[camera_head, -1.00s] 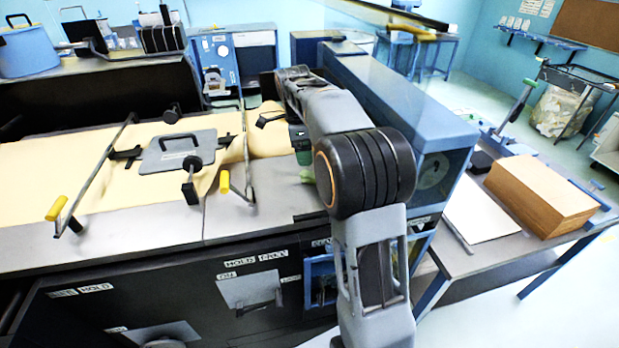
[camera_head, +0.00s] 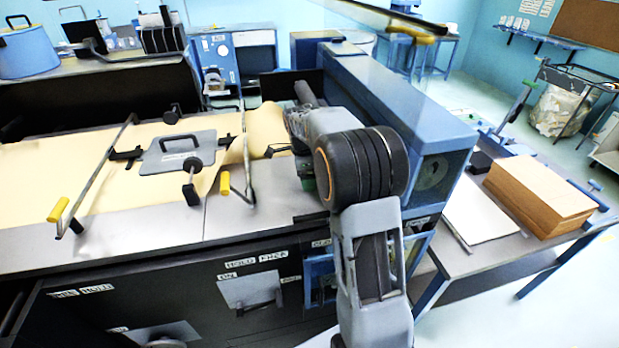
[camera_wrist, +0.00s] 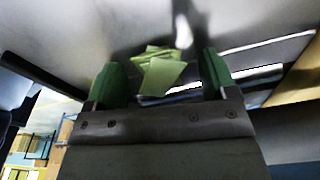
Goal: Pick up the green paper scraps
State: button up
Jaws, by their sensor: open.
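The green paper scraps (camera_wrist: 160,76) show in the wrist view as a small heap of light green pieces on a grey metal surface. My gripper (camera_wrist: 160,60) is open, with one dark green finger on each side of the heap. The scraps appear between the fingers, and I cannot tell whether either finger touches them. In the head view my own arm hides the scraps and most of the gripper.
Brown kraft paper (camera_head: 60,165) runs over the bench (camera_head: 150,228) at left, under a grey plate with a handle (camera_head: 180,152). Yellow-ended levers (camera_head: 224,183) stand beside it. A long blue housing (camera_head: 400,95) rises close to the right of my arm. A stack of brown sheets (camera_head: 540,190) sits farther right.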

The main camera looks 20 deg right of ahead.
jog(key=shift+c, duration=0.2)
jog(key=c, duration=1)
jog(key=shift+r, duration=0.1)
